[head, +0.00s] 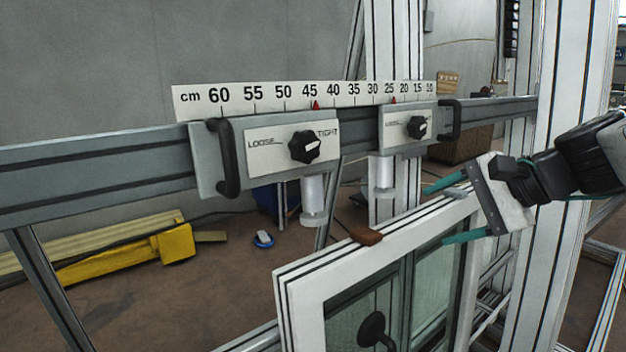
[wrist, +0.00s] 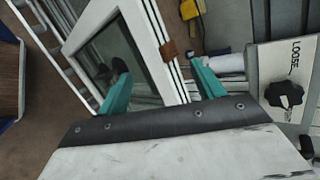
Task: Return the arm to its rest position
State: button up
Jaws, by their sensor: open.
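My gripper (head: 455,210) has two teal fingers set wide apart. In the head view it is at the right, by the upper right part of a white window frame (head: 300,303). The fingers point left, one above the frame's top edge and one in front of its glass. In the wrist view my gripper (wrist: 160,88) is open, with the white frame (wrist: 158,52) showing between and beyond the fingers. I see nothing held, and I cannot tell whether a finger touches the frame.
A rail (head: 95,180) with a centimetre scale (head: 270,97) carries two clamp blocks, left (head: 270,150) and right (head: 408,127), with black knobs. A brown block (head: 366,236) lies on the frame's top edge. A tall white post (head: 545,180) stands close to my arm.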

jog(key=s+d+f+n+g+h, duration=0.2)
jog(key=s+f+n+h, duration=0.2)
jog(key=s, duration=0.6)
jog(key=s+d+f+n+g+h, duration=0.2)
jog(key=s+f+n, duration=0.3)
jog(key=s, duration=0.5)
jog(key=shift+n+g+h, duration=0.7)
jog(key=shift+n+h, duration=0.2)
jog(key=shift+n, duration=0.5)
jog(key=shift+d+f, duration=0.1)
